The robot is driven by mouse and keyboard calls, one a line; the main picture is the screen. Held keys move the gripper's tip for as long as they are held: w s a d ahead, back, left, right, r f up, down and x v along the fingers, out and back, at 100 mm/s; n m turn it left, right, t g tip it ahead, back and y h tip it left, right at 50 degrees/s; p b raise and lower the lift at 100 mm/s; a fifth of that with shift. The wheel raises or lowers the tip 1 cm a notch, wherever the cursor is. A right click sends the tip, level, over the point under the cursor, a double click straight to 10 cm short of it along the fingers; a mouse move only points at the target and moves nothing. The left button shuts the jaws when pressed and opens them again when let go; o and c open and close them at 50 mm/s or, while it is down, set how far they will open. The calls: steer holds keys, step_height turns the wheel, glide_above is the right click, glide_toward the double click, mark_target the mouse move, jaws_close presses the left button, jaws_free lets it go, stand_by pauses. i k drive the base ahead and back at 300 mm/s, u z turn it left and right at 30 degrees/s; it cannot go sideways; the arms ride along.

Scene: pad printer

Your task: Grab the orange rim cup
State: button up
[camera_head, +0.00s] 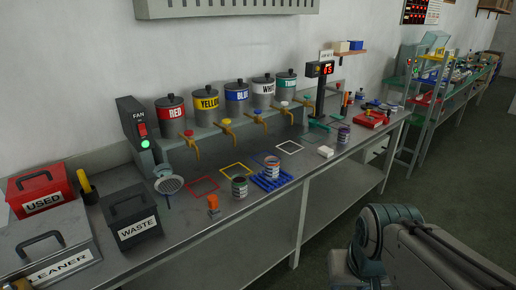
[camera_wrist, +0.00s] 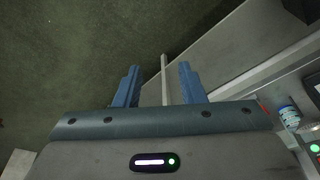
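Several small cups stand on the grey bench in the head view. One cup (camera_head: 240,187) with a dark top and a pale label stands near the front edge. Another cup (camera_head: 272,167) with a reddish-orange tint at its top stands on a blue slatted rack (camera_head: 270,181). A third, purplish cup (camera_head: 344,133) stands farther right. The rim colours are too small to tell surely.
Labelled paint tanks with taps (camera_head: 238,97) line the wall behind the cups. A waste box (camera_head: 133,215), a red used box (camera_head: 42,190) and an orange-topped small item (camera_head: 213,204) are at left. A red box (camera_head: 370,120) is at right. Floor in front is clear.

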mark_target(272, 169)
steer(key=u, duration=0.35)
steer(key=i, duration=1.5)
steer(key=u, duration=0.4)
